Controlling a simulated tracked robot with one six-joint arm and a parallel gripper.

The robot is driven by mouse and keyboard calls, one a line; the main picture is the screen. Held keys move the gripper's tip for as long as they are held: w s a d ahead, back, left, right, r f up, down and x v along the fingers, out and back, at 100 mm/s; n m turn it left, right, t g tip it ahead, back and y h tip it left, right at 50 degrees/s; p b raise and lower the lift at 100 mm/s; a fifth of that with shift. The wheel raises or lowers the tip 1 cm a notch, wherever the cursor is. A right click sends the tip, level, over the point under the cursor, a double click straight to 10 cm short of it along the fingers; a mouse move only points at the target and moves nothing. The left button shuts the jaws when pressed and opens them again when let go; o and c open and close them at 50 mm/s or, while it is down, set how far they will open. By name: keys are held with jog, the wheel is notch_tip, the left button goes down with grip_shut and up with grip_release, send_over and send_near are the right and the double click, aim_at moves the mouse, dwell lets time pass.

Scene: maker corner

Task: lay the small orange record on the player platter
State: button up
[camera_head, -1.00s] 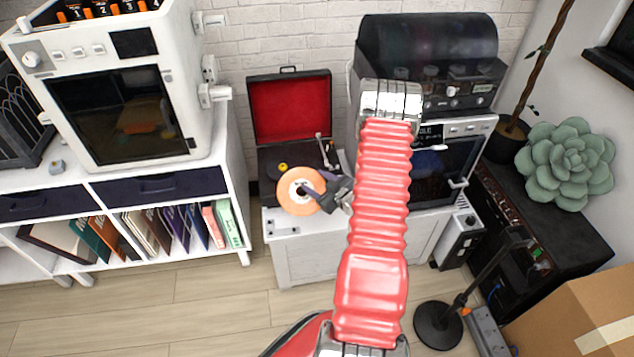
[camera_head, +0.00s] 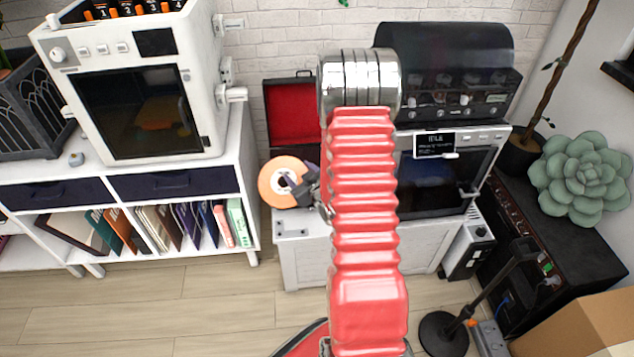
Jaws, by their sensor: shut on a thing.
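The small orange record (camera_head: 270,188) has a pale label around its centre. My gripper (camera_head: 297,185) is shut on its right side and holds it tilted, so its face shows to the camera. The record appears in front of the record player, whose open red-lined lid (camera_head: 289,112) stands at the back. My red arm covers the right part of the player. The platter is hidden behind the record and arm, and I cannot tell the gap between record and platter.
The player stands on a white cabinet (camera_head: 297,262). A white enclosed machine (camera_head: 145,100) stands on the shelf at left. A small oven (camera_head: 432,185) under a dark rounded unit (camera_head: 445,65) is close at right. A black lamp stand (camera_head: 442,332) is on the floor.

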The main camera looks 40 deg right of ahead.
jog(key=w+a+r+n+y, duration=0.1)
jog(key=w+a+r, duration=0.3)
jog(key=a+r, duration=0.5)
jog(key=a, duration=0.3)
jog(key=shift+r, duration=0.15)
jog(key=a+r, duration=0.2)
jog(key=a, duration=0.1)
jog(key=w+a+r+n+y, duration=0.1)
jog(key=a+r, duration=0.1)
jog(key=a, duration=0.2)
jog(key=a+r+y, duration=0.1)
jog(key=a+r, duration=0.2)
jog(key=a, duration=0.1)
jog(key=shift+w+a+r+n+t, duration=0.1)
jog(key=shift+w+a+n+t, duration=0.1)
jog(key=shift+w+n+t, duration=0.1)
jog(key=shift+a+r+y, duration=0.2)
jog(key=shift+a+y, duration=0.1)
jog(key=shift+a, duration=0.1)
jog(key=shift+s, duration=0.15)
